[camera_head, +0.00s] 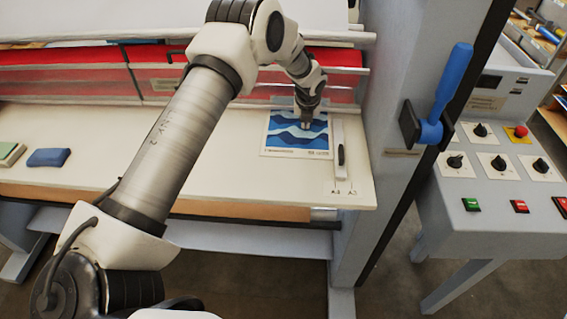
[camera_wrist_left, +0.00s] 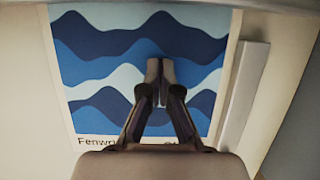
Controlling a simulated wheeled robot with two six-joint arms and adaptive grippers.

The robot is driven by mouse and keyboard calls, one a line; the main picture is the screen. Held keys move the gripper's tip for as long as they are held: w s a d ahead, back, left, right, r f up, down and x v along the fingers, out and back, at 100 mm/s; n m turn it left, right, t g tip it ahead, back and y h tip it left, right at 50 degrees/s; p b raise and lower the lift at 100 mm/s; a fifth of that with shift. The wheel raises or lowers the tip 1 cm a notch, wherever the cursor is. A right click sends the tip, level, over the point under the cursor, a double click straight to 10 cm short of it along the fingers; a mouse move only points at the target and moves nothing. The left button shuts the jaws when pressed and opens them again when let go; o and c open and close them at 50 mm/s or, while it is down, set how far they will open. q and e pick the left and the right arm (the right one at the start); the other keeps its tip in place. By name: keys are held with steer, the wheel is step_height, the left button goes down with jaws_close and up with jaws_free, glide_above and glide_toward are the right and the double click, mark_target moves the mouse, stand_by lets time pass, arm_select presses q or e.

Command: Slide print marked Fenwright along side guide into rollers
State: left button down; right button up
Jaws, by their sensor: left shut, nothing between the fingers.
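The print marked Fenwright (camera_head: 297,140) lies flat on the pale feed table, with blue wave bands and a white border. It also shows in the left wrist view (camera_wrist_left: 105,68), where part of its lettering is hidden by my gripper. The side guide (camera_head: 340,150) is a pale strip along the print's right edge; it also shows in the left wrist view (camera_wrist_left: 241,95), very close to that edge. My left gripper (camera_head: 306,124) is shut and empty, its fingertips over the print (camera_wrist_left: 160,62). I cannot tell whether they touch it. The red-fronted rollers area lies behind. My right gripper is not in view.
A grey upright with a blue lever (camera_head: 447,95) stands right of the table, beside a control panel (camera_head: 500,165).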

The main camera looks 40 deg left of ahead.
arm_select(q)
steer(key=shift+w+f, duration=0.1)
steer(key=shift+w, duration=0.15)
steer(key=shift+r, duration=0.25)
steer(key=shift+w+r+p, duration=0.15)
steer(key=shift+r+p, duration=0.85)
steer(key=shift+f, duration=0.1)
